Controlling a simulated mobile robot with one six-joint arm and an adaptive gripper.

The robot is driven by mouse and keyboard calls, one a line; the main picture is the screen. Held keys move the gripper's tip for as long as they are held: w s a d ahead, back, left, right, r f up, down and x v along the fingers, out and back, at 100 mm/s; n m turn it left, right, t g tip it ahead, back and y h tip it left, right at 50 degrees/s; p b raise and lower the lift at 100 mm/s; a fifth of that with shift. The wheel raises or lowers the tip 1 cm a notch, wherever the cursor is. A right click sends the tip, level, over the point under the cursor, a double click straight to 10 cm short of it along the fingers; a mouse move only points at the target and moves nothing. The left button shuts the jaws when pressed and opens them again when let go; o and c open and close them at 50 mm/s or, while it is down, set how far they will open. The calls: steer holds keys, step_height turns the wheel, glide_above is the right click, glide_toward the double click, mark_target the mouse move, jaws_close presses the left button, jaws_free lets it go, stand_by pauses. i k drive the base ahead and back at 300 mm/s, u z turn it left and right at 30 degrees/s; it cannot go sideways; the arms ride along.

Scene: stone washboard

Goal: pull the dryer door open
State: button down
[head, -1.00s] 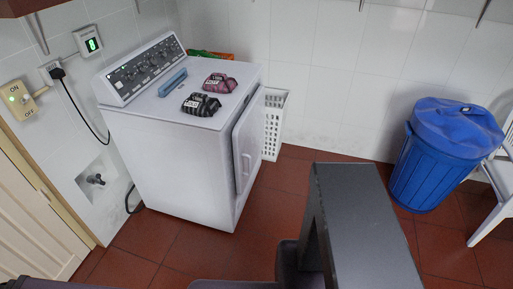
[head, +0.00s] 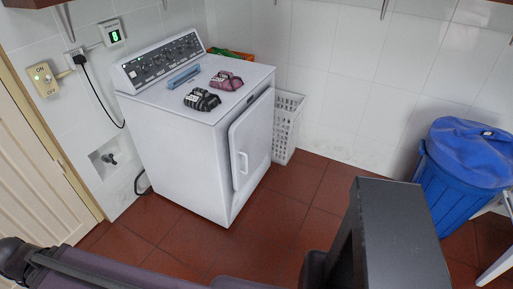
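The white dryer (head: 175,160) stands against the tiled wall at the left of the head view. Its door (head: 252,142) is on the front face, to the right. The door looks closed or nearly closed; I cannot tell whether there is a small gap. My gripper is not visible in this view. Dark parts of my own body fill the bottom of the view, apart from the dryer.
Two packs, one black (head: 202,99) and one pink (head: 226,81), and a blue object (head: 184,77) lie on the dryer top. A white basket (head: 288,128) stands behind the dryer's right side. A blue bin (head: 462,170) stands at right. Red floor tiles (head: 290,205) before the door are clear.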

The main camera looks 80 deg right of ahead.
mark_target(251, 136)
steer(key=u, duration=0.6)
steer(key=k, duration=0.25)
steer(key=z, duration=3)
steer(key=i, duration=1)
steer(key=z, duration=0.1)
